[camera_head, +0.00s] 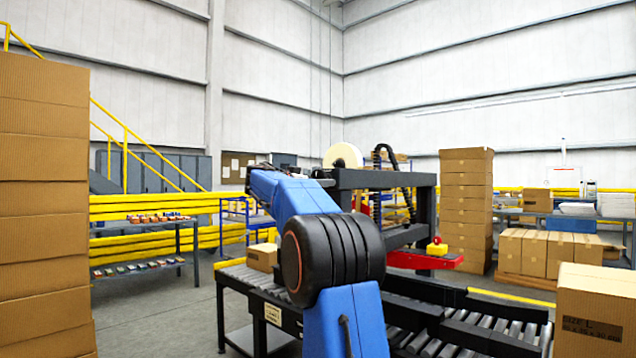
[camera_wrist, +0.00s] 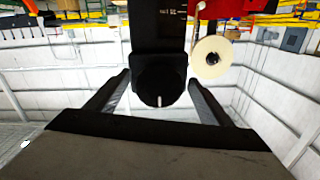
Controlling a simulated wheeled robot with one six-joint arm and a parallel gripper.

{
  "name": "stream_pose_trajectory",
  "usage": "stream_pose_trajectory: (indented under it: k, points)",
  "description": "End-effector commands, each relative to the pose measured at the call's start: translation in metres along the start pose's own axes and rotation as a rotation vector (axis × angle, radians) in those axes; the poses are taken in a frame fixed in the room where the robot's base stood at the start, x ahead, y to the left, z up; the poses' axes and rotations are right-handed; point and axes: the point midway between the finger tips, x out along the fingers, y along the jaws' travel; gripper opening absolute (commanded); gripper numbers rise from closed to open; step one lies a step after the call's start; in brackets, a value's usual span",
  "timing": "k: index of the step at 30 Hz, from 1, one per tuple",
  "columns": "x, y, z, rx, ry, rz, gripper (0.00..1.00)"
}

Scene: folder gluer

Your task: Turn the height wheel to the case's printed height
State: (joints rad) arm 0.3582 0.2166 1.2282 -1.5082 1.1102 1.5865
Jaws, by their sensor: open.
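In the wrist view, which looks upside down, a round black wheel (camera_wrist: 160,88) with a short white mark on its rim sits on a dark column (camera_wrist: 156,35). The column bears small white scale figures, too cropped to read. My gripper (camera_wrist: 159,80) is open, with one finger on each side of the wheel. I cannot tell whether the fingers touch it. In the head view my blue and black arm hides the wheel and gripper.
The machine's dark frame (camera_head: 385,180) stands over a roller conveyor (camera_head: 405,335), with a red part (camera_head: 425,260) at its side. A small carton (camera_head: 262,257) sits on the conveyor's left end. A tape roll (camera_wrist: 211,57) is beside the column. Tall cardboard stacks (camera_head: 40,200) stand left.

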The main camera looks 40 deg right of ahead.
Motion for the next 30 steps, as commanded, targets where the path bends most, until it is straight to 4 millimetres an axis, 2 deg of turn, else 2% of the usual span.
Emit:
stream_pose_trajectory:
  k: [4, 12, 17, 18, 30]
  points:
    - [0.0064, -0.0002, 0.0002, 0.0, 0.0, -0.001, 0.74]
    - [0.007, -0.0001, 0.0001, 0.0, 0.0, -0.001, 0.74]
    - [0.0069, -0.0001, 0.0, 0.0, 0.0, -0.001, 0.36]
    - [0.0069, -0.0001, 0.0, 0.0, 0.0, -0.001, 0.33]
    - [0.0068, 0.0002, -0.0001, -0.067, -0.002, -0.001, 0.33]
